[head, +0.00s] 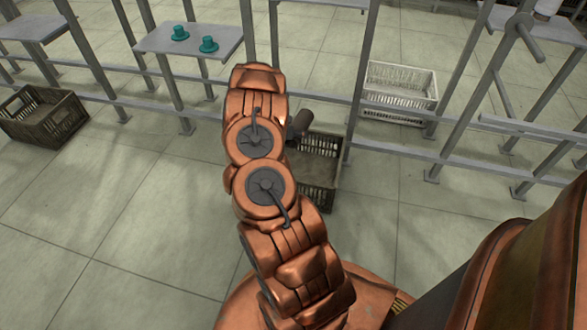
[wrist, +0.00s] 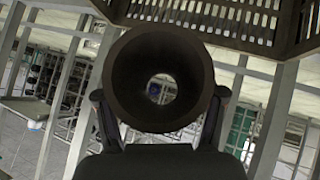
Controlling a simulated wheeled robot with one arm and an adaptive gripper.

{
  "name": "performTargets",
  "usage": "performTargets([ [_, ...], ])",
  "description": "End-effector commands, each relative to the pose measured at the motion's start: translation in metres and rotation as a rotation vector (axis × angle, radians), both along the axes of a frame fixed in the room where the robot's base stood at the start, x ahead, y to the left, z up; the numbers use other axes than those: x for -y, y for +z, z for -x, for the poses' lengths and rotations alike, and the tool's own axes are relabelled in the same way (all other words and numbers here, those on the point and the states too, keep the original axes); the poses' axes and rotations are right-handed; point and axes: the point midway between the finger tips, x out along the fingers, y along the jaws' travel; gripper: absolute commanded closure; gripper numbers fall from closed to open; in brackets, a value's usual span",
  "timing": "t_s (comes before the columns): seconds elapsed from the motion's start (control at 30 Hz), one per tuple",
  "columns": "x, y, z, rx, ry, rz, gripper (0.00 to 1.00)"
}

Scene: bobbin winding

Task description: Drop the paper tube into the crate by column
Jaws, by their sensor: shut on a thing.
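The paper tube (wrist: 158,52), dark brown and hollow, faces the wrist camera end-on, and I see through its bore. My gripper (wrist: 160,98) is shut on it, one finger on each side. In the head view a short dark end of the tube (head: 301,121) shows beside my arm, above the dark slatted crate (head: 318,194) next to a grey post. My arm hides the gripper there and the crate's left part. Slatted crate walls (wrist: 205,22) also cross the top of the wrist view.
A white crate (head: 399,105) stands behind the rail to the right. Another brown crate (head: 62,123) stands at far left. Grey posts and rails (head: 400,151) surround the dark crate. A grey shelf (head: 188,40) holds two teal spools (head: 208,45). The front left floor is clear.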

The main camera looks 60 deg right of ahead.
Motion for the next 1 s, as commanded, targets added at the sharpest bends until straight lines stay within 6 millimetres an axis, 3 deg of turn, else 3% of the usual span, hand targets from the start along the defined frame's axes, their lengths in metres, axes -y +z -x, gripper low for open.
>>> performTargets([
  [0.6,0.0,-0.054,0.0,-0.001,0.002,-0.001,0.67],
  [1.0,0.0,-0.057,0.0,-0.001,0.002,-0.001,0.67],
])
